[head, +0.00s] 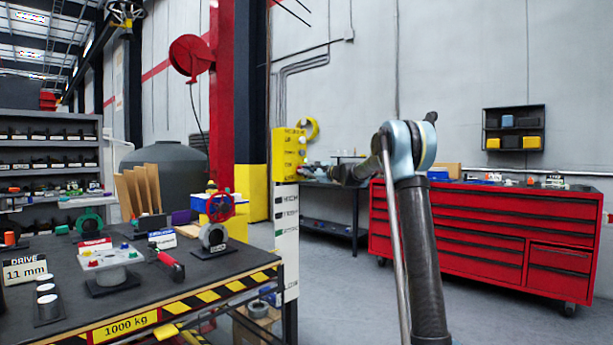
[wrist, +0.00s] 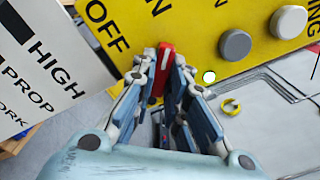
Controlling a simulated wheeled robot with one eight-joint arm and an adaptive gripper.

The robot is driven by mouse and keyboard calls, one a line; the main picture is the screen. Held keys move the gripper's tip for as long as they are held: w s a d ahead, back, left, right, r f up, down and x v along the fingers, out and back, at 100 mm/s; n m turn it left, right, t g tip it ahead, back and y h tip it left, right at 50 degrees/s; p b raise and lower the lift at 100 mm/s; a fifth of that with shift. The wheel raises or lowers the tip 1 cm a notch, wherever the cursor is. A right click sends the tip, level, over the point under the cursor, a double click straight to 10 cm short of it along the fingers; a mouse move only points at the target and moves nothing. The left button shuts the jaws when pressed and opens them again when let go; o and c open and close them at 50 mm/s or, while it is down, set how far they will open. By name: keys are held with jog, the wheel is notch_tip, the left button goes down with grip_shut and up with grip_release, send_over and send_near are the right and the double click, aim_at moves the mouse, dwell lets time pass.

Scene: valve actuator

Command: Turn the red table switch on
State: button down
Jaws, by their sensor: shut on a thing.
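A red lever (wrist: 166,53) stands out from a yellow control panel (wrist: 196,22) in the wrist view, beside the printed words OFF and ON. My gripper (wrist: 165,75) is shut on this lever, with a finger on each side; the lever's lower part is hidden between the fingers. In the head view the yellow panel (head: 284,147) is on a white labelled board, and my gripper (head: 312,170) reaches its right side, small and partly lost against the background. A separate red-handled lever (head: 172,263) lies on the dark table (head: 215,262) at the left, apart from my gripper.
Grey round buttons (wrist: 235,44) are on the panel close to the right of my fingers. A white labelled board (wrist: 45,65) is at the left. A red tool cabinet (head: 480,225) stands behind my arm.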

jog(key=shift+f, duration=0.15)
jog(key=c, duration=1.6)
grip_release()
jog(key=shift+d, duration=0.1)
jog(key=v, duration=1.1)
jog(key=shift+s+d, duration=0.25)
jog(key=shift+d, duration=0.05)
jog(key=shift+f, duration=0.1)
